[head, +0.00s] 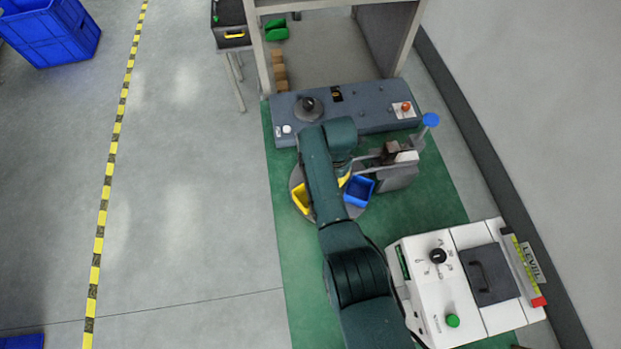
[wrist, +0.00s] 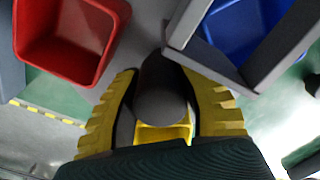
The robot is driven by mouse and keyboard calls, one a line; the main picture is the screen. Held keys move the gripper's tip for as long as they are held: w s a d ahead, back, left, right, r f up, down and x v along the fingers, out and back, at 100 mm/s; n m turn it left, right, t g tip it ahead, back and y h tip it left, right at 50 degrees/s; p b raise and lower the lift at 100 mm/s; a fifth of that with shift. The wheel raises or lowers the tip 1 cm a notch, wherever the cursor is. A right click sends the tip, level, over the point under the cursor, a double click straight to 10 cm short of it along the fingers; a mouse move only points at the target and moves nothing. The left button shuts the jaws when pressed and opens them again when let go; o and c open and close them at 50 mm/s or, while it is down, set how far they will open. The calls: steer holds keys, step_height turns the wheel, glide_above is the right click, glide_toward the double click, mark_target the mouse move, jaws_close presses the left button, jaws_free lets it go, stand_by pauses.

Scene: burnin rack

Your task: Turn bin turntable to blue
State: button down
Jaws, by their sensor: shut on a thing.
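The grey round turntable (head: 296,178) stands on the green mat, partly hidden under my arm in the head view. A yellow bin (head: 302,198) sits on its left side and a blue bin (head: 358,191) on its right. In the wrist view, my gripper (wrist: 162,75) has its yellow fingers closed around a dark upright post (wrist: 162,100). A red bin (wrist: 70,38) is at upper left, the blue bin (wrist: 240,28) at upper right behind a grey frame, and part of a yellow bin (wrist: 165,133) shows below the post. The red bin is hidden in the head view.
A grey fixture with a blue-knobbed lever (head: 431,120) stands right of the turntable. A dark control panel (head: 360,112) is behind it. A white machine (head: 450,270) stands at front right. The grey floor to the left is clear up to the striped line.

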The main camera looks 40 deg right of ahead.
steer(key=shift+f, duration=0.15)
steer(key=c, duration=0.8)
jaws_free()
steer(key=shift+c, duration=0.2)
